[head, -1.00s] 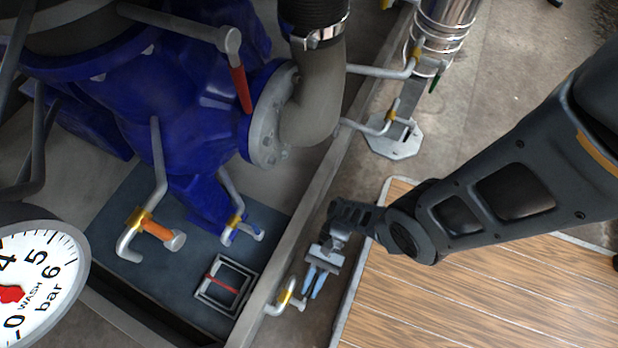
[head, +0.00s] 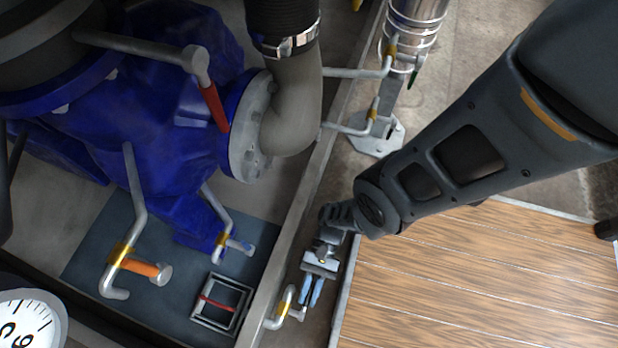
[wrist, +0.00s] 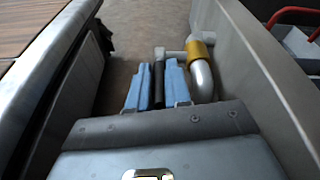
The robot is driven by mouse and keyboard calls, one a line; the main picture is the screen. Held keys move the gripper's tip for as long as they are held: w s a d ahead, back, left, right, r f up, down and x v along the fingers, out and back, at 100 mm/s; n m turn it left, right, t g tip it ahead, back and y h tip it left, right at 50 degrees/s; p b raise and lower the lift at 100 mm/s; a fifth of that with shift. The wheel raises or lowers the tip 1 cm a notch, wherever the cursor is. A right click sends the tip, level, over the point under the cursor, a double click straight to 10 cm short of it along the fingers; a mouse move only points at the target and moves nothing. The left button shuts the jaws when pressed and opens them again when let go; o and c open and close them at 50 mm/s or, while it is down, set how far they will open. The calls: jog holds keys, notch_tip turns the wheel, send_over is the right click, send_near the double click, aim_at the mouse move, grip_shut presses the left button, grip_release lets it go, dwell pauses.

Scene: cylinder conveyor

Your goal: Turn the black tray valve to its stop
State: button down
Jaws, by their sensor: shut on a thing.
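The tray valve is a short silver pipe with a yellow band (wrist: 200,50) and a black lever handle (wrist: 158,84), on the outer side of the tray wall. Its pipe (head: 284,305) also shows at the bottom of the head view. My gripper (wrist: 157,88) has its two blue fingers on either side of the black handle and is shut on it. In the head view my gripper (head: 310,292) points down beside the pipe, and its fingers mostly hide the handle. The angle of the handle against its stop cannot be told.
The grey tray wall (head: 277,245) runs close on the left of my gripper. A wooden platform (head: 470,280) with a metal edge lies close on the right. Inside the tray are a valve with an orange handle (head: 139,267) and a square frame with a red bar (head: 221,303).

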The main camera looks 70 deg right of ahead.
jog(key=c, duration=1.1)
grip_release()
jog(key=shift+w, duration=0.15)
